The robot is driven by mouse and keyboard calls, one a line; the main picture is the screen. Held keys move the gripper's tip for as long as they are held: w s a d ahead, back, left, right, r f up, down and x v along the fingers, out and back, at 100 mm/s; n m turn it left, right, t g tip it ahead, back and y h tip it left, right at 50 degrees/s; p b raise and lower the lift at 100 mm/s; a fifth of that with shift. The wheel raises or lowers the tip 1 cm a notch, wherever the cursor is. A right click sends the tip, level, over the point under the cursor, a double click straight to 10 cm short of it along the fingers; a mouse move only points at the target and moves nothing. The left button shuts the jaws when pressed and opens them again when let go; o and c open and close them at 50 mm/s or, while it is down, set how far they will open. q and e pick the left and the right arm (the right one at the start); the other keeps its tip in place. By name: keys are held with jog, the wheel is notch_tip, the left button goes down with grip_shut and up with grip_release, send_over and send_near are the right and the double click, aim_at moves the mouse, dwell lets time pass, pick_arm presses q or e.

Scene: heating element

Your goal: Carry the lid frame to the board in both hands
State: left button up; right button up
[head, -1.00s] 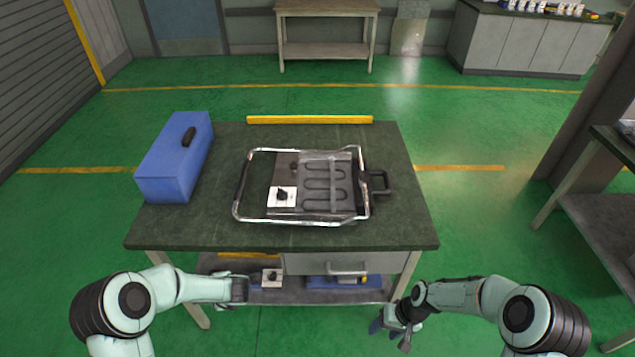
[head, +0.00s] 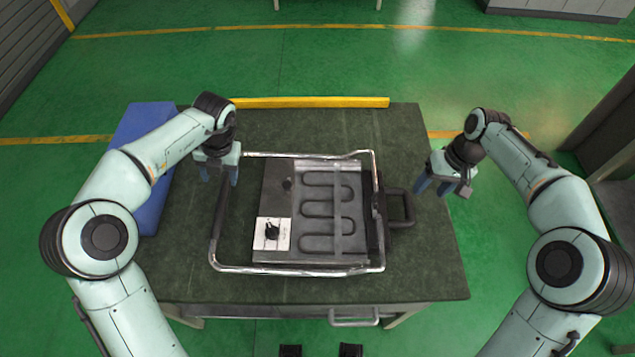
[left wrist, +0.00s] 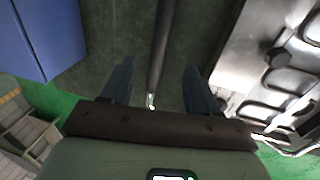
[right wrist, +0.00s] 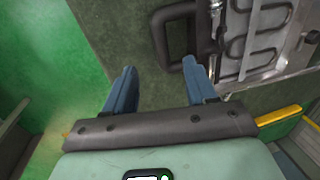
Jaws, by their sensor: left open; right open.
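The lid frame (head: 300,270), a bright metal tube loop with a dark left bar (head: 218,222), lies on the table around the grey board (head: 285,205) with its dark looped heating element. A black handle (head: 400,207) sticks out on the right side. My left gripper (head: 219,178) is open above the left bar; in the left wrist view the bar (left wrist: 162,45) runs between its fingers (left wrist: 157,82). My right gripper (head: 432,189) is open and empty, just right of the handle. In the right wrist view the handle (right wrist: 160,35) is beyond the fingers (right wrist: 160,82), nearer the right one.
A blue box (head: 150,200) stands at the table's left edge, partly behind my left arm. A yellow bar (head: 310,102) lies along the table's far edge. The dark table top (head: 420,265) is bare at the front right. A white switch plate (head: 272,233) sits on the board.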

aim_at(222, 197)
pick_arm(q)
jog(key=x, duration=1.3)
jog(key=shift+s+d, duration=0.1)
pick_arm(e)
jog(key=a+f, duration=0.1)
jog(key=f, duration=0.7)
jog(key=a+f, duration=0.1)
jog(key=f, duration=0.3)
jog(key=shift+s+a+f, duration=0.2)
jog(key=shift+a+f, duration=0.1)
pick_arm(q)
grip_shut()
pick_arm(e)
grip_shut()
pick_arm(q)
jog(key=shift+r, duration=0.1)
jog(key=shift+w+r, duration=0.25)
pick_arm(e)
jog(key=shift+w+r, duration=0.25)
jog(key=shift+r, duration=0.1)
